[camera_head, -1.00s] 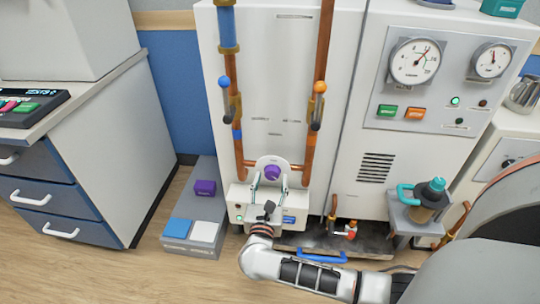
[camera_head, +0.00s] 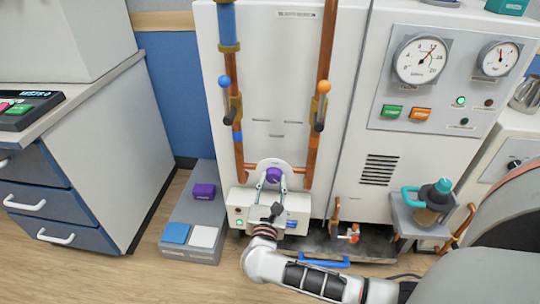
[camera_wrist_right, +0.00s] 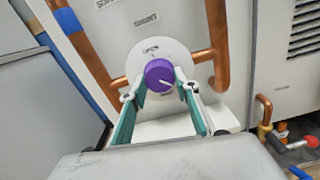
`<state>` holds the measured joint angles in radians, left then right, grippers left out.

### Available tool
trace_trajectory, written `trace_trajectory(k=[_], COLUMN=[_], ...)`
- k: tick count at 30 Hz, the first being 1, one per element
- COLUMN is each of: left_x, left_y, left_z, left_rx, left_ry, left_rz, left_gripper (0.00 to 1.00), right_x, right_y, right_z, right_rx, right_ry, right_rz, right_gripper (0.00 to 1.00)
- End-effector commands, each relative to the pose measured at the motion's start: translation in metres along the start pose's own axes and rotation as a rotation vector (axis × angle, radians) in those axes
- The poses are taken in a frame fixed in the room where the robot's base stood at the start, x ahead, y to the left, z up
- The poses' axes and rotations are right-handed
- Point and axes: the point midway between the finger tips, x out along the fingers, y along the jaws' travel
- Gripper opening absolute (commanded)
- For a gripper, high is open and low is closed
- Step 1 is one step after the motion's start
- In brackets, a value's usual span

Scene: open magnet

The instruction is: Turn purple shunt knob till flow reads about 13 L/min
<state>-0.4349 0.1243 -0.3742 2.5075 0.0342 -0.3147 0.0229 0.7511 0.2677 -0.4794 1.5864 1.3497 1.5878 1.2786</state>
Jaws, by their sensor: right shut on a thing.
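The purple shunt knob (camera_head: 273,175) sits on a round white plate low between two copper pipes. It shows larger in the right wrist view (camera_wrist_right: 160,75), with a pale pointer line toward its lower right. My right gripper (camera_head: 272,184) has its two teal fingers on either side of the knob and is shut on it. The fingers also show in the right wrist view (camera_wrist_right: 157,92). The large flow gauge (camera_head: 421,60) on the right cabinet has its needle pointing to the upper right; its numbers are too small to read surely. My left gripper is not in view.
A smaller gauge (camera_head: 499,58) and green and orange buttons are on the cabinet panel. A grey stand (camera_head: 192,250) is left of the knob unit; a teal-lidded jug (camera_head: 434,200) is at right.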

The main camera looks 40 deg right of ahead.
Motion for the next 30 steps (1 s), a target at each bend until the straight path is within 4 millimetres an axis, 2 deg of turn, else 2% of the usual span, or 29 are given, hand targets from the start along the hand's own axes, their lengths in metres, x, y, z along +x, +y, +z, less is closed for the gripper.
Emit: trace_trajectory(k=[3,8,9,10,23,26,30], left_x=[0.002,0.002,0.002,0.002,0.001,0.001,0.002], left_y=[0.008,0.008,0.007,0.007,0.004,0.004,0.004], left_z=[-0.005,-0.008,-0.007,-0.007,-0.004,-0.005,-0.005], left_rx=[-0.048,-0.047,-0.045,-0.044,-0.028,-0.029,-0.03], left_ry=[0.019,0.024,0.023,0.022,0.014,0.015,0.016], left_rz=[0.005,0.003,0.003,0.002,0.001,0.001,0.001], left_gripper=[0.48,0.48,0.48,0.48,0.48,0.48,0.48], right_x=[0.0,0.001,0.001,0.001,0.0,0.0,0.0], right_y=[-0.001,0.0,0.0,0.0,0.001,0.002,0.005], right_z=[-0.001,0.0,0.001,0.0,0.005,0.018,0.044], right_rx=[0.014,0.014,0.014,0.013,0.013,0.015,0.019], right_ry=[0.001,0.0,0.0,0.0,0.001,0.001,0.0], right_rz=[-0.001,-0.001,-0.001,-0.001,-0.001,0.0,-0.001], right_gripper=[0.09,0.09,0.41,0.48,0.48,0.48,0.48])
